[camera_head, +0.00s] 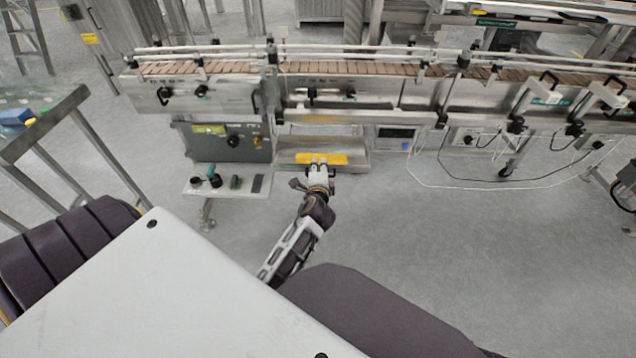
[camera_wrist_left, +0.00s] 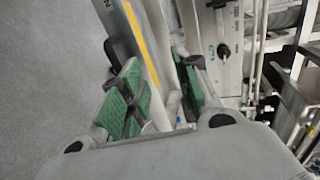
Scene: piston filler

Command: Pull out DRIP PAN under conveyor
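The drip pan (camera_head: 340,158) is a shallow steel tray under the conveyor, with a yellow strip along its front. My left gripper (camera_head: 318,164) is at the middle of that front, reaching in from the near side. In the left wrist view, the pan's front wall (camera_wrist_left: 150,55) with the yellow strip runs down between the green-padded fingers of my left gripper (camera_wrist_left: 160,95). The fingers stand apart on either side of it, with a gap visible. Whether either pad touches it is hard to tell. My right gripper is out of view.
The conveyor (camera_head: 390,70) runs above the pan. A control box (camera_head: 228,142) and a small shelf (camera_head: 228,182) with knobs stand to its left. A cable (camera_head: 480,187) lies on the floor to the right. The floor (camera_head: 430,230) in front is clear.

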